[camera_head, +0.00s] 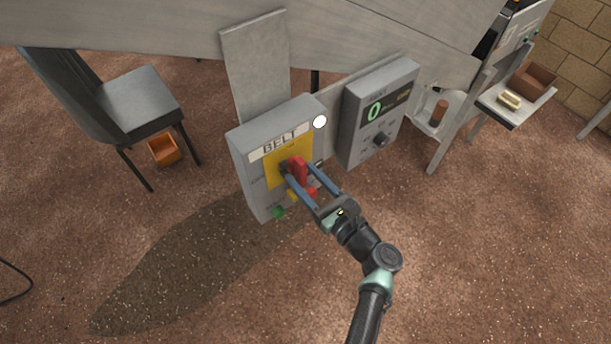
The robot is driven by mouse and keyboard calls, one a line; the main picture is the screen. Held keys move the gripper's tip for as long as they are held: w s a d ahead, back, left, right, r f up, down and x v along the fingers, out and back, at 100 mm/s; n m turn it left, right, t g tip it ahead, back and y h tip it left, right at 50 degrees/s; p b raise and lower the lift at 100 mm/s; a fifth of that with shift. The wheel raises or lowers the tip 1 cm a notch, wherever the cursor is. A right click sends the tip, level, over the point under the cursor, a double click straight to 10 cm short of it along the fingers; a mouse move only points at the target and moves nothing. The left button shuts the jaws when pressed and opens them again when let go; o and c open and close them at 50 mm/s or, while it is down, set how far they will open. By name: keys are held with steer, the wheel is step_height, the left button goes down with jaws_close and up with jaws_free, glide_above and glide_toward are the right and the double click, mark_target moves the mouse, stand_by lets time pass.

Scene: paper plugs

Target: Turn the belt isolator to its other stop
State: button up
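The belt isolator is a red handle (298,170) on a yellow plate (273,172), on the front of a grey box (240,152) labelled BELT. My gripper (299,172) is at the handle, with its two blue-grey fingers spread, one on each side of it. A gap shows between the fingers along their length. Whether either fingertip touches the handle I cannot tell. The fingers partly cover the lower right of the plate. A green button (278,213) and a smaller red part (310,192) show low on the box.
A second grey box (352,120) with a green "0" display and a dark knob stands to the right. A grey metal structure (150,25) runs overhead. The brown floor in front is clear.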

steer(key=b+v, duration=0.2)
steer(key=v, duration=1.1)
steer(key=shift+w, duration=0.1)
